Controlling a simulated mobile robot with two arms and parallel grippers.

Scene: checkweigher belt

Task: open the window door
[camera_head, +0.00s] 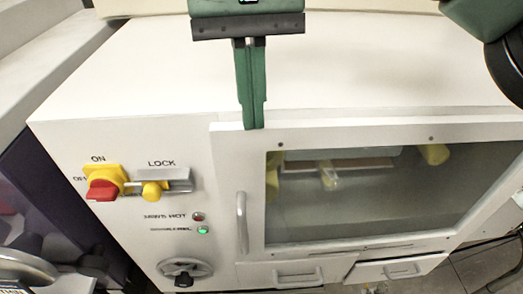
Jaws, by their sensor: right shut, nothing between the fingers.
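The window door (249,170) is a white framed panel with a dark glass pane (370,195) on the front of a white cabinet. Its silver vertical handle (242,222) is on the left side of the frame. My right gripper (254,126) has green fingers pressed together, pointing down, with nothing between them. Its tips are at the top left edge of the door, well above the handle. I cannot tell whether they touch the door. My left gripper is not in view.
Left of the door are a red and yellow ON switch (102,190), a yellow-knobbed LOCK latch (152,190), a lit green lamp (203,231) and a round dial (185,270). Drawers with handles (298,276) sit below. The cabinet top (150,75) is clear. My arm fills the upper right corner.

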